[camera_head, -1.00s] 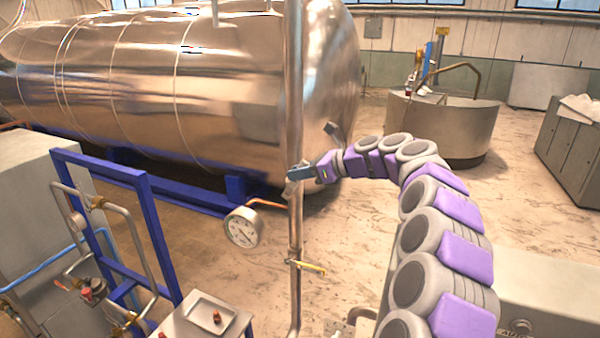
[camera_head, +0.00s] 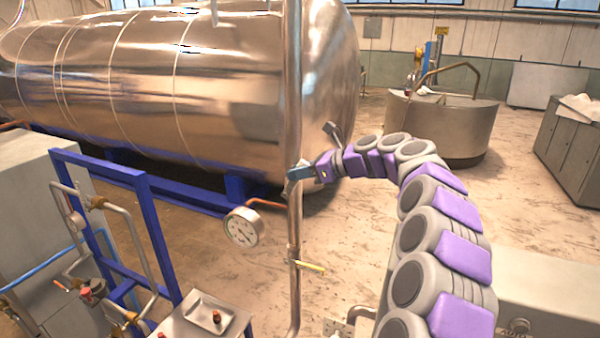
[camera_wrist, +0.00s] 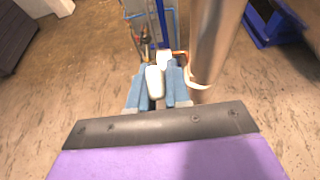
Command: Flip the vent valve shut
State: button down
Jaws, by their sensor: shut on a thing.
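My gripper (camera_head: 299,174) is at the upright metal pipe (camera_head: 295,225) in the head view, beside the tank's end. In the wrist view its blue fingers (camera_wrist: 160,88) are shut on a pale, rounded lever (camera_wrist: 155,80), which I take to be the vent valve handle. The pipe also shows in the wrist view (camera_wrist: 212,40), just right of the fingers. The valve body is mostly hidden by the fingers. Lower on the same pipe is a yellow-handled valve (camera_head: 312,268), apart from my gripper.
A round gauge (camera_head: 243,227) sits left of the pipe on a copper tube. The large steel tank (camera_head: 150,90) stands behind. A blue frame with piping (camera_head: 148,215) and a small table with a tray (camera_head: 207,315) are at lower left.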

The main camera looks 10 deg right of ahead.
dwell(0.3)
jog(key=c, duration=1.4)
grip_release()
jog(key=shift+w, duration=0.1)
jog(key=shift+o, duration=1.2)
jog(key=shift+w+f, duration=0.15)
jog(key=shift+w, duration=0.1)
jog(key=shift+s, duration=0.3)
jog(key=b+v, duration=0.1)
jog(key=v, duration=1.6)
jog(key=shift+w, duration=0.15)
jog(key=shift+d, duration=0.15)
